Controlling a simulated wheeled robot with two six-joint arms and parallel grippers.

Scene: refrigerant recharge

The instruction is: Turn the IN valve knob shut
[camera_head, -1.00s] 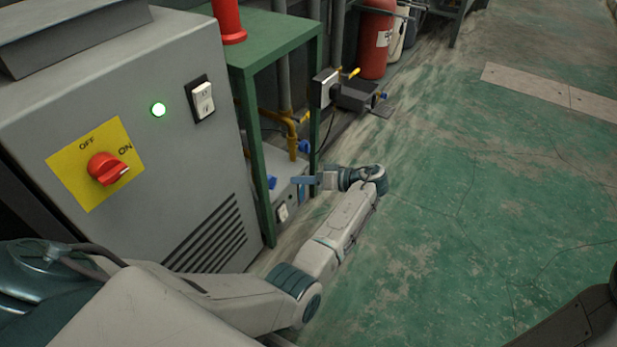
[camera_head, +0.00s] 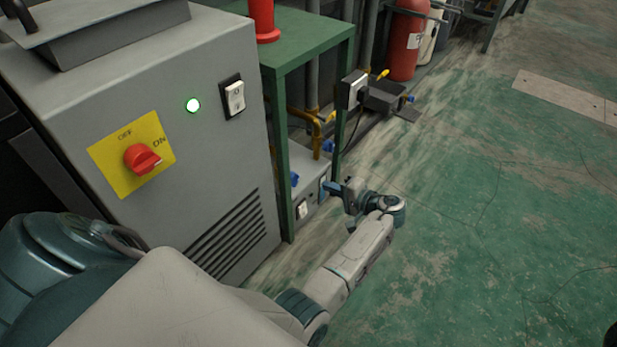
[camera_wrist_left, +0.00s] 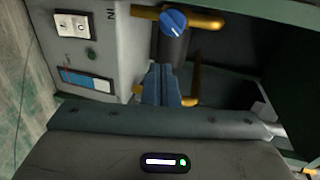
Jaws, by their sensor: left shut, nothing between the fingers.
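The IN valve knob (camera_wrist_left: 172,22) is blue with a white mark and sits at the top of the left wrist view, on a dark round body with yellow pipe on both sides. An upside-down "IN" label (camera_wrist_left: 111,12) is printed on the grey panel beside it. My left gripper (camera_wrist_left: 160,75) is shut and empty, its blue fingers just below the knob in that picture and apart from it. In the head view my left gripper (camera_head: 330,189) is by the small grey unit (camera_head: 311,196) under the green table. My right gripper is not in view.
A large grey cabinet (camera_head: 225,155) with a red OFF/ON switch (camera_head: 142,159) stands at left. The green table (camera_head: 310,45) has legs close to my left arm. A red cylinder (camera_head: 405,45) stands at the back.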

